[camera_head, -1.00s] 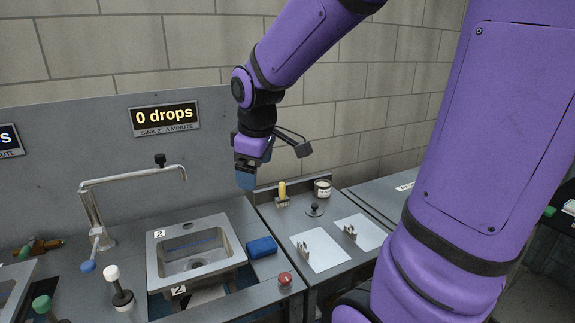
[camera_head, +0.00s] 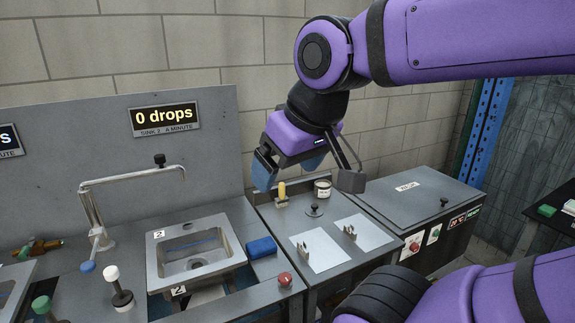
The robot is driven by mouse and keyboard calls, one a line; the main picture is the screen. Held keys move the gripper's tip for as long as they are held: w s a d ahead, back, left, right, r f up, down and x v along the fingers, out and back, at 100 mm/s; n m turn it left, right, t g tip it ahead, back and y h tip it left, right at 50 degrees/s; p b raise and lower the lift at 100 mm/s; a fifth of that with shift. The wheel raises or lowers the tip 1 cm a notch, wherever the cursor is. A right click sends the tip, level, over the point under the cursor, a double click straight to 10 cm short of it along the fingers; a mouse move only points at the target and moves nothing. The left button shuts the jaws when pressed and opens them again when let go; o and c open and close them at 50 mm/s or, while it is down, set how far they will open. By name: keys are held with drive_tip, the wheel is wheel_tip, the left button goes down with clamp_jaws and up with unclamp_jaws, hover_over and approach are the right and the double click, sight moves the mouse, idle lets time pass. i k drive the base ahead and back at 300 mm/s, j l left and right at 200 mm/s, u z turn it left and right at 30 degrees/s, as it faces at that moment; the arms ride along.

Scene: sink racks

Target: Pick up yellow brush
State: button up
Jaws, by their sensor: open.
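The yellow brush (camera_head: 282,190) stands upright at the back left of the grey side counter, beside the sink, with its yellow handle up. I cannot tell the exact depth between the fingers and the brush. The brush's handle and lower part both show.
A labelled tin (camera_head: 323,188) stands right of the brush, and a black knob (camera_head: 315,209) is in front. A blue sponge (camera_head: 261,247) lies beside the sink (camera_head: 196,254). A red button (camera_head: 285,279) is at the front. The tap (camera_head: 100,215) rises at left.

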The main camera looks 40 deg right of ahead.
sight(283, 200)
drive_tip(key=z, duration=1.25)
